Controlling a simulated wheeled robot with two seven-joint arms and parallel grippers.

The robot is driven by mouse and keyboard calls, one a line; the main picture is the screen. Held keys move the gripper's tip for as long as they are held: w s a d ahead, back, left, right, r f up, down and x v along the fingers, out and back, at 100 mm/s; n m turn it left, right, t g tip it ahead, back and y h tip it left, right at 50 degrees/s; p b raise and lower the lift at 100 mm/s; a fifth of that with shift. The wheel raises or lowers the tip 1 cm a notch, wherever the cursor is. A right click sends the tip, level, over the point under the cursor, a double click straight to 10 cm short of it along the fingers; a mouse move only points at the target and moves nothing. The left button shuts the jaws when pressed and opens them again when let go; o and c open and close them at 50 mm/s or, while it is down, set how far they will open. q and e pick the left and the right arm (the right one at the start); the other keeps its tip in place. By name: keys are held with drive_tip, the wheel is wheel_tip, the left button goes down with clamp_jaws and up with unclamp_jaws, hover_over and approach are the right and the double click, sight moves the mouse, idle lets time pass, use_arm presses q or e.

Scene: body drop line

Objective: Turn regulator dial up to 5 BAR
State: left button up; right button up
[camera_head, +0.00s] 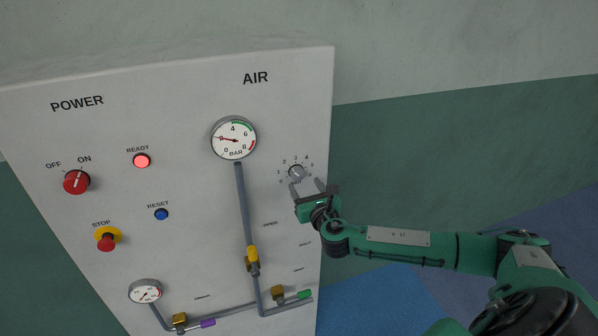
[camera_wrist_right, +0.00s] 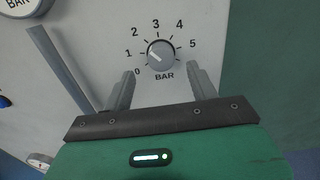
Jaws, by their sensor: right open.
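The regulator dial (camera_head: 296,172) is a small round grey knob on the AIR side of the white panel. In the right wrist view the dial (camera_wrist_right: 160,54) is ringed by numbers 0 to 5 with BAR beneath. Its white mark points left, seemingly near 1. My right gripper (camera_head: 306,185) is open just below the dial. In the right wrist view its two fingers (camera_wrist_right: 160,74) stand apart, below and to either side of the knob, and do not grip it. The round AIR gauge (camera_head: 234,138) has a red needle pointing left, about 2. My left gripper is out of view.
The panel (camera_head: 190,110) also carries a red power switch (camera_head: 76,181), a lit READY lamp (camera_head: 142,160), a blue RESET button (camera_head: 161,214) and a STOP button (camera_head: 107,239). A pipe with a yellow valve (camera_head: 252,257) runs left of my gripper.

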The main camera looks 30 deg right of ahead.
sight(299, 176)
drive_tip(key=p+x, duration=0.1)
drive_tip(key=x, duration=0.3)
drive_tip(key=shift+r, duration=0.1)
drive_tip(key=shift+p+x, duration=0.45)
drive_tip(key=shift+x, duration=0.55)
drive_tip(key=shift+c, duration=0.2)
drive_tip(key=c, duration=1)
